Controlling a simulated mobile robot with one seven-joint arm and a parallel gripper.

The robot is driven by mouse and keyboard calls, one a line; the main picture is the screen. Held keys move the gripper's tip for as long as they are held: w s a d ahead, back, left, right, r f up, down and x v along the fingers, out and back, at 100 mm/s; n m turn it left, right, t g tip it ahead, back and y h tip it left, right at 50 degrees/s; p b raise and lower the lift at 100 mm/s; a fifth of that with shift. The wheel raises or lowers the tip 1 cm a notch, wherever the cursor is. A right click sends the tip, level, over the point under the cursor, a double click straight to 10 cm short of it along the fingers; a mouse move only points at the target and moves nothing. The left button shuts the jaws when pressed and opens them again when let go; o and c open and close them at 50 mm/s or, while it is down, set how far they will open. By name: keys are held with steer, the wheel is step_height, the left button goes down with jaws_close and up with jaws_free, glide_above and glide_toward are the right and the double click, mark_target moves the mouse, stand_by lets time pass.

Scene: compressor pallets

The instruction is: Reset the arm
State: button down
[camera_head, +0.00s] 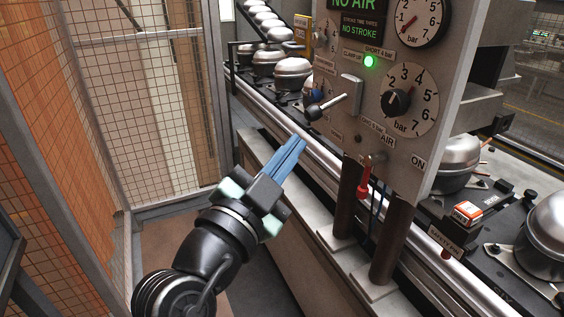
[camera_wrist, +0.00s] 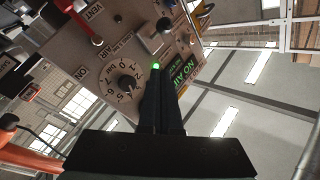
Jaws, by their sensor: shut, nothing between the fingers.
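My gripper (camera_head: 300,142) has long blue fingers that lie close together, shut and empty. In the head view it reaches up and to the right, in front of and to the left of the grey control panel (camera_head: 350,118). Its fingertips appear apart from the panel. In the wrist view the dark fingers (camera_wrist: 158,80) point at the panel (camera_wrist: 112,55), which looks upside down there. A green lamp (camera_wrist: 155,66) shows just past the fingertips.
The panel carries a lever (camera_head: 333,103), a pressure knob (camera_head: 396,102) and a red-handled valve (camera_head: 363,185). It stands on dark posts (camera_head: 345,200) beside a rail with compressors (camera_head: 293,73). A mesh fence (camera_head: 160,110) stands left.

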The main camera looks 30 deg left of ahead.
steer(key=shift+s, duration=0.95)
steer(key=shift+s, duration=0.1)
steer(key=s+d+r+n+t, duration=0.3)
steer(key=d+r, duration=0.5)
steer(key=r, duration=0.3)
steer(key=s+d+r+n+t, duration=0.4)
steer(key=d+r, duration=0.5)
steer(key=r, duration=0.2)
step_height(320, 180, up, 16)
steer(key=s+n+p, duration=0.1)
steer(key=p, duration=1.3)
steer(key=shift+d+y, duration=0.2)
steer(key=shift+y, duration=0.1)
steer(key=c, duration=1.6)
jaws_free()
steer(key=shift+s+r, duration=0.1)
